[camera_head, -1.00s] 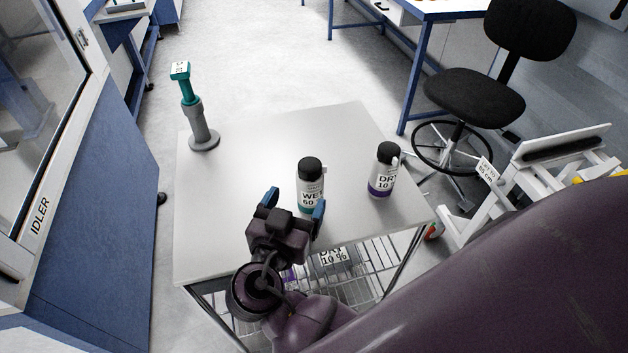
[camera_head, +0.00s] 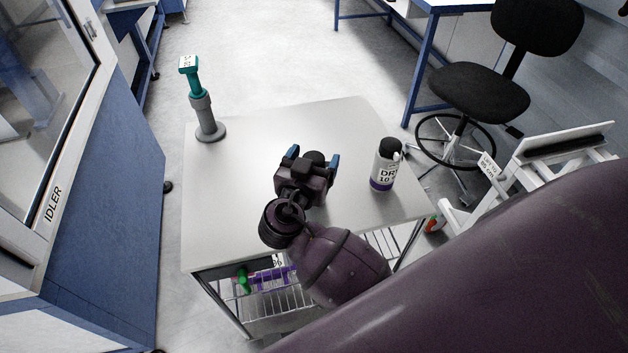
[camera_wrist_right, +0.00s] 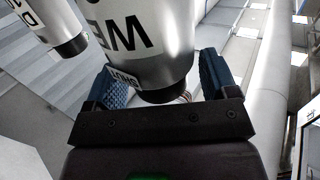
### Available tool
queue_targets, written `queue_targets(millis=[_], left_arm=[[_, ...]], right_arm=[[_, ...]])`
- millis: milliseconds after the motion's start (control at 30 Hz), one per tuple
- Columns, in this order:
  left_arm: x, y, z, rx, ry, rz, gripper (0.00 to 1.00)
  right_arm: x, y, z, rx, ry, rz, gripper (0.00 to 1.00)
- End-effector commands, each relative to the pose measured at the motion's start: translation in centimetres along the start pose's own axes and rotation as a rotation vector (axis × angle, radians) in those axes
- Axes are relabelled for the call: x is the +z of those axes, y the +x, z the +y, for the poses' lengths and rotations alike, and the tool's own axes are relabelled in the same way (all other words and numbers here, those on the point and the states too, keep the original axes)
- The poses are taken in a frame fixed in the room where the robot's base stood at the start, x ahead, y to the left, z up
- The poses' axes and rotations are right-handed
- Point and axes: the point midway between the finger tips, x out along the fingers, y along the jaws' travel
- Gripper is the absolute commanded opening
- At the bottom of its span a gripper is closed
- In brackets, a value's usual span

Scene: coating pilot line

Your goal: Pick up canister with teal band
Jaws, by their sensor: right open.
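The canister with the teal band is silver with a black cap (camera_head: 314,159). In the head view my right gripper (camera_head: 313,156) hides all but this cap, so its band does not show now. In the right wrist view the canister body (camera_wrist_right: 150,38), with part of a "WE" label, is between the blue fingers of my open right gripper (camera_wrist_right: 163,76). I cannot tell whether either finger touches it. My left gripper is not in view.
A purple-banded canister (camera_head: 383,168) stands to the right on the same grey cart top (camera_head: 240,200). A teal-and-grey post (camera_head: 205,112) stands at the cart's back left. A black chair (camera_head: 480,98) is beyond the cart. The middle left of the top is clear.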

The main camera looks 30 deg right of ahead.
Motion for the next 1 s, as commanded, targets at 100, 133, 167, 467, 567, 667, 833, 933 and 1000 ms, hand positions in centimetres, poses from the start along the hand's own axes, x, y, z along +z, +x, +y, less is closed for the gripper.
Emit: queue_targets(millis=[100,133,167,467,567,667,833,933,1000], left_arm=[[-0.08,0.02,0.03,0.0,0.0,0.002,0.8],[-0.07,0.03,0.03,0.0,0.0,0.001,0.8],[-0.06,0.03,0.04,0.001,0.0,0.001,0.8],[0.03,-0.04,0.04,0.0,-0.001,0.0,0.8],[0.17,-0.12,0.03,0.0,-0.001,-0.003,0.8],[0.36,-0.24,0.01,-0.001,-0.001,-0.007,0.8],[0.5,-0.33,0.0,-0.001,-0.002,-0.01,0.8],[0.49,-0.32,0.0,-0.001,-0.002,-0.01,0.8],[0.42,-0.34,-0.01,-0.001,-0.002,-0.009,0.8]], right_arm=[[0.03,0.15,-0.01,-0.001,0.0,0.0,0.79],[0.03,0.14,-0.01,-0.001,0.0,0.0,0.79],[0.04,0.14,-0.01,-0.001,0.0,0.0,0.79],[0.03,0.1,-0.01,-0.001,0.0,0.0,0.44],[0.03,0.1,-0.01,-0.001,0.0,0.0,0.29],[0.04,0.1,-0.01,-0.001,-0.001,0.0,0.13],[0.0,0.09,-0.02,-0.001,0.0,0.0,0.01],[0.0,0.09,-0.02,-0.001,0.0,0.0,0.01],[-0.09,0.13,-0.03,-0.001,0.0,0.0,0.01]])
